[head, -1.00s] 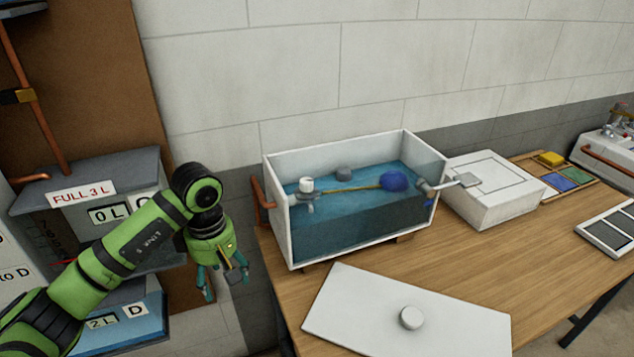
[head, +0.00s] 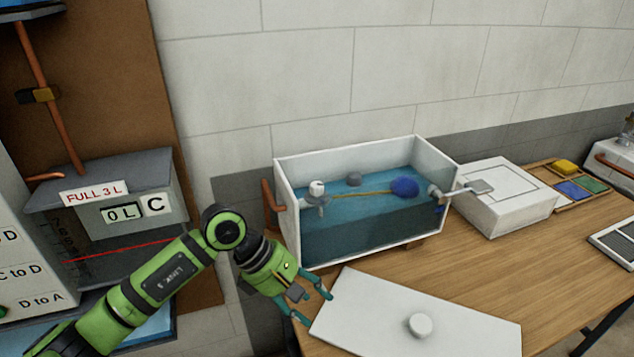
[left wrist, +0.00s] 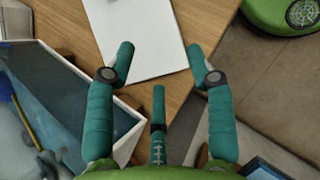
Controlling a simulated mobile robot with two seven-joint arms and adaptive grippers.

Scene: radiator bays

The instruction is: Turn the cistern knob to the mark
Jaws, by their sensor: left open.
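The open cistern (head: 349,245) stands on the wooden table and holds blue water. Inside, a small white knob (head: 317,187) tops the valve at the left end. A brass rod runs from there to a blue float (head: 404,187). Any mark on the knob is too small to make out. My left gripper (head: 317,308) is open and empty, in front of the cistern's left end and beside the left end of the white lid (head: 372,308). In the left wrist view, the open fingers (left wrist: 160,52) point toward the lid (left wrist: 140,35), with the cistern (left wrist: 75,85) at left. My right gripper is out of view.
The lid lies flat in front of the cistern, with a round white handle (head: 420,325). A lever (head: 465,189) sticks out at the cistern's right end. A white box (head: 505,205) and a tray of coloured pads (head: 573,190) stand farther right. A tank labelled C (head: 150,215) is at left.

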